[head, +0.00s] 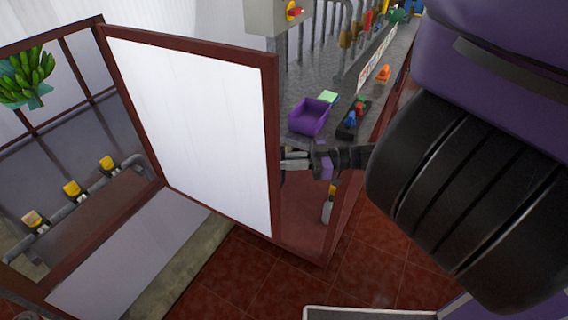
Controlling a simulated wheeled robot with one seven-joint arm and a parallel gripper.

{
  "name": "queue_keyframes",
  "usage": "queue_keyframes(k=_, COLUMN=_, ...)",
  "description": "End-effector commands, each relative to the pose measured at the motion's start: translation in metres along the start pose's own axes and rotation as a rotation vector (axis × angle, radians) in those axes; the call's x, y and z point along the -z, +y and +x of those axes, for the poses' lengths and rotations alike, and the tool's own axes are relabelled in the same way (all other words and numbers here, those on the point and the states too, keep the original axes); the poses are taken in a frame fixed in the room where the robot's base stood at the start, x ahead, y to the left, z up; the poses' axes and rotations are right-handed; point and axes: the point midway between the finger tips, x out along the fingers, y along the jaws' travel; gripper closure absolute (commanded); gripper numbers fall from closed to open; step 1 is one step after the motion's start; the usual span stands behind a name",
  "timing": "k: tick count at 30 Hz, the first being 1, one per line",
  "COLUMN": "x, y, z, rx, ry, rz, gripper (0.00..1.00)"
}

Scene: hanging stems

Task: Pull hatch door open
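The hatch door (190,125), a white panel in a dark red-brown frame, stands swung out at a wide angle from the framed opening (62,45) at left. Its hinge side appears to be the left edge, and its free edge is at the right. My gripper (296,160) is at the door's right edge, about mid-height, pointing left. Its fingertips run up to or behind the door's frame. Whether they are shut on a handle or the door is hidden, and no handle shows.
Behind the door is a grey counter (335,85) with a purple bin (309,116) and a dark tray (354,118) of small coloured items. Green bananas (28,75) hang at far left. Several yellow-topped fittings (72,189) line a pipe beyond the opening. Red tiled floor (375,265) is clear below.

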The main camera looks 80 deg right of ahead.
Motion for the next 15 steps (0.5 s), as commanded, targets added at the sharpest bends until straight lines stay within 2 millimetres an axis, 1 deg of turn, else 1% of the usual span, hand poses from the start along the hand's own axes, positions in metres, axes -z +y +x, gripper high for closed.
queue_keyframes(k=1, x=-0.0024, y=0.0, z=0.0001, rx=0.004, ry=-0.004, rz=0.003, gripper=1.0)
queue_keyframes(k=14, x=-0.0029, y=0.0002, z=0.0, rx=0.009, ry=-0.006, rz=0.003, gripper=1.0)
queue_keyframes(k=15, x=-0.003, y=0.0002, z=-0.0001, rx=0.008, ry=-0.006, rz=0.003, gripper=0.82)
